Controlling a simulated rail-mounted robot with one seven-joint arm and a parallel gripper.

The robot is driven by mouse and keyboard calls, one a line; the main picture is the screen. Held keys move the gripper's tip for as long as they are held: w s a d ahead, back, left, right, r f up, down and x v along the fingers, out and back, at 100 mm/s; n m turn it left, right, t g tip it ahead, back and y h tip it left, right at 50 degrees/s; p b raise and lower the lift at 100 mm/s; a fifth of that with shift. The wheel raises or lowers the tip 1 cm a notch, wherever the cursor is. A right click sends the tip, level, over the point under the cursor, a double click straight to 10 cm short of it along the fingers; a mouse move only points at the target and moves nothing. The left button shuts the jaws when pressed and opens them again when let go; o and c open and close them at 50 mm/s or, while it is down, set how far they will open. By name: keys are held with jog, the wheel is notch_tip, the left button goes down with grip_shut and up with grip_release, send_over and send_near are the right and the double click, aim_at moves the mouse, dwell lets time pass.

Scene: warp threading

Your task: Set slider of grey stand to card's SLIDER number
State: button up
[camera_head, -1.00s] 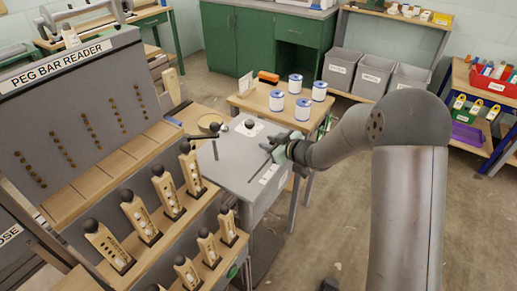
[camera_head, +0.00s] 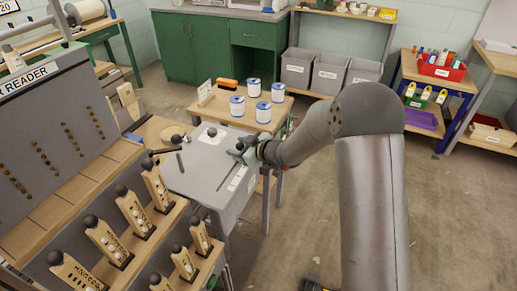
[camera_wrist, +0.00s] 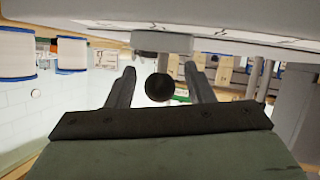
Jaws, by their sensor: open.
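The grey stand (camera_head: 195,172) is a box with a sloped grey top, left of my gripper in the head view. A dark knob (camera_head: 212,131) sits on a white plate at its far end. A thin dark slot and a white label lie on the near side. My gripper (camera_head: 236,152) is over the stand's right part, pointing left. In the wrist view my gripper (camera_wrist: 160,72) is open, with a dark round knob (camera_wrist: 160,87) showing between its fingers; contact and which knob it is cannot be told. A small white card (camera_head: 205,92) stands on the wooden table; its writing is unreadable.
The peg bar reader (camera_head: 55,135) and racks of knobbed wooden bars (camera_head: 135,210) stand left. A dark lever knob (camera_head: 177,139) sticks out near the stand's left edge. Several blue-and-white spools (camera_head: 263,112) stand on the wooden table behind. Floor is free at right.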

jog(key=v, duration=1.6)
jog(key=d+r+m+t+h+p, duration=0.2)
jog(key=d+r+m+h, duration=0.25)
jog(key=d+h, duration=0.35)
jog(key=s+d+r+m+g+h+p, duration=0.1)
jog(key=s+d+m+g+h+p, duration=0.1)
jog(key=s+d+m+h, duration=0.45)
jog(key=s+m+g+y+p, duration=0.1)
jog(key=s+g, duration=0.6)
jog(key=s, duration=1.5)
jog(key=shift+a+r+m+y, duration=0.25)
jog(key=shift+m+y, duration=0.35)
jog(key=shift+y, duration=0.65)
jog(key=shift+s+d, duration=0.1)
